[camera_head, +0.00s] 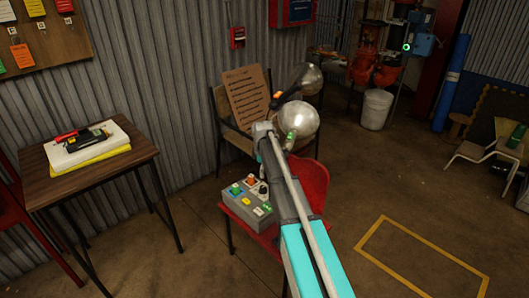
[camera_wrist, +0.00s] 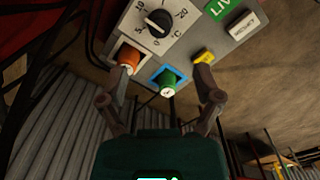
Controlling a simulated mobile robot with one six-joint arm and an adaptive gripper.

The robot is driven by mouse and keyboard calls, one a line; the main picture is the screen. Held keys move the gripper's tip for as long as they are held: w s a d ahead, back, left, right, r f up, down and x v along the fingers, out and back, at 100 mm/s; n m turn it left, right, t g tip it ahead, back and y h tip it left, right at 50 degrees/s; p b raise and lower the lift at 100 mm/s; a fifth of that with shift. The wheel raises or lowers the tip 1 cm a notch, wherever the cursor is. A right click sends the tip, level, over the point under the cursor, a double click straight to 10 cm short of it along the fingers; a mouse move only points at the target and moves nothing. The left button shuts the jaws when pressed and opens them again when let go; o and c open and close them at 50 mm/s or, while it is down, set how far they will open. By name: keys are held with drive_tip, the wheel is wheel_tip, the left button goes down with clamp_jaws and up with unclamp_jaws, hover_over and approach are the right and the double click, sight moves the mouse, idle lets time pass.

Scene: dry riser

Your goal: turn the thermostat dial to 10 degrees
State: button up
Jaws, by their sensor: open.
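The thermostat dial (camera_wrist: 157,20) is a round black knob on the grey control box (camera_wrist: 110,52), at the top of the wrist view. Its scale carries numbers and a °C mark; which number its pointer meets is too small to tell surely. In the head view the box (camera_head: 243,214) rests on a red chair, the dial (camera_head: 263,188) on its top panel beside the arm. My gripper (camera_wrist: 160,80) is open and empty. Its fingers appear on either side of the green button (camera_wrist: 169,80), below the dial in the picture, apart from the dial.
An orange button (camera_wrist: 130,56), a yellow switch (camera_wrist: 204,56) and a white reset button (camera_wrist: 243,25) sit close around the dial. The red chair (camera_head: 312,180) holds the box. A wooden table (camera_head: 60,185) stands left; open floor lies right, around a yellow outline (camera_head: 420,240).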

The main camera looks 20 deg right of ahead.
drive_tip(key=s+a+r+m+p, duration=0.3)
drive_tip(key=s+r+m+p, duration=0.4)
drive_tip(key=s+r+p, duration=0.8)
wheel_tip(320, 180, up, 3)
drive_tip(key=shift+f+p, duration=0.2)
drive_tip(key=shift+p, duration=0.8)
drive_tip(key=shift+s+a, duration=0.1)
drive_tip(key=shift+a, duration=0.05)
drive_tip(key=s+a+m, duration=0.2)
drive_tip(key=s+m, duration=0.5)
drive_tip(key=s, duration=0.8)
wheel_tip(320, 180, up, 13)
drive_tip(key=p, duration=1.3)
drive_tip(key=shift+r, duration=0.2)
drive_tip(key=shift+s+a, duration=0.1)
